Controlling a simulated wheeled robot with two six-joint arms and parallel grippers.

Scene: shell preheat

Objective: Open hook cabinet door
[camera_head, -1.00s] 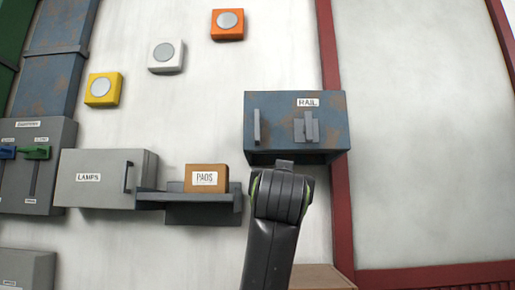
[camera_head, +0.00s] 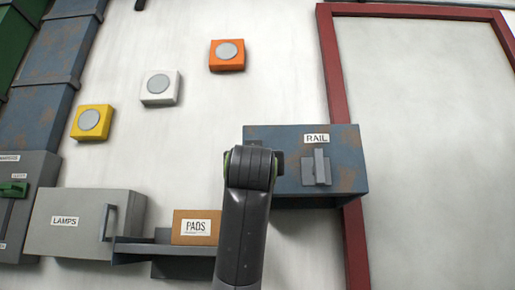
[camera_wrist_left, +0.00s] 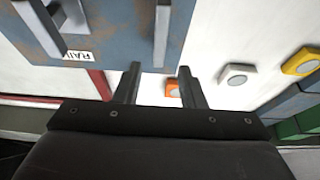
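A blue-grey, rust-marked cabinet labelled RAIL (camera_head: 345,148) hangs on the white wall, its front looking closed. No label reading hook is legible. A grey upright latch-like piece (camera_head: 320,167) sits on its right part. Its bar handle (camera_wrist_left: 162,35) shows in the left wrist view; my arm hides it in the head view. My left gripper (camera_wrist_left: 157,75) is open and empty, fingers pointing toward the cabinet, with the handle's end appearing between the fingertips. I cannot tell the remaining distance. In the head view my left wrist covers the cabinet's left part. My right gripper is not in view.
A grey LAMPS cabinet (camera_head: 75,222) with a handle is at lower left. A PADS box (camera_head: 195,227) rests on a shelf beside it. Yellow (camera_head: 91,122), white (camera_head: 160,87) and orange (camera_head: 228,56) buttons are on the wall. A red frame (camera_head: 334,75) stands right.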

